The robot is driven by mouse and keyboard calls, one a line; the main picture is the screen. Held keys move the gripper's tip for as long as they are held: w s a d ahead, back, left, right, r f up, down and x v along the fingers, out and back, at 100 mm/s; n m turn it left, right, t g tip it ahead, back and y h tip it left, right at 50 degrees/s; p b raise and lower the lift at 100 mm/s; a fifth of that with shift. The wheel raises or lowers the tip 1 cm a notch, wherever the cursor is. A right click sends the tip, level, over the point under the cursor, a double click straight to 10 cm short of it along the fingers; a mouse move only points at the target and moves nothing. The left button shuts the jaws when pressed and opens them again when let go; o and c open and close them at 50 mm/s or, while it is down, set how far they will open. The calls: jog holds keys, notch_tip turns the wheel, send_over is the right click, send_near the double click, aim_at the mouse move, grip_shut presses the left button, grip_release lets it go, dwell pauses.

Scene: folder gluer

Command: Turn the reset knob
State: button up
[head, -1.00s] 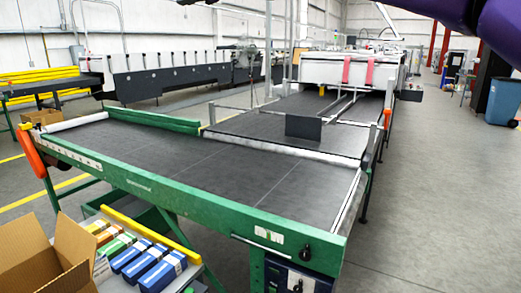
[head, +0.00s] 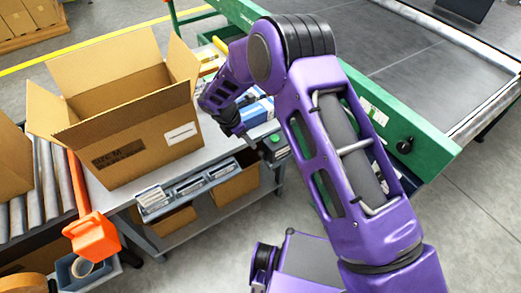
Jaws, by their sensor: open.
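A round black knob (head: 404,146) is on the side of the green conveyor frame (head: 435,160), right of my arm. I see no readable label marking it as the reset knob. A small grey box with a green button (head: 275,140) is at the table's right edge. My gripper (head: 243,134) is small and dark, pointing down over the table's right side, close to the green-button box and well left of the black knob. It is open, with nothing seen between its fingers.
An open cardboard box (head: 130,120) stands on the packing table (head: 205,165), with blue-and-white cartons (head: 258,112) behind my gripper. Bare floor (head: 470,240) lies at right.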

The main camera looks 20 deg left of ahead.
aim_at(260, 153)
jog(key=b+x, duration=0.1)
jog(key=x, duration=1.1)
jog(key=shift+w+f+b, duration=0.15)
jog(key=shift+f+b, duration=0.1)
jog(key=shift+b, duration=0.05)
grip_shut()
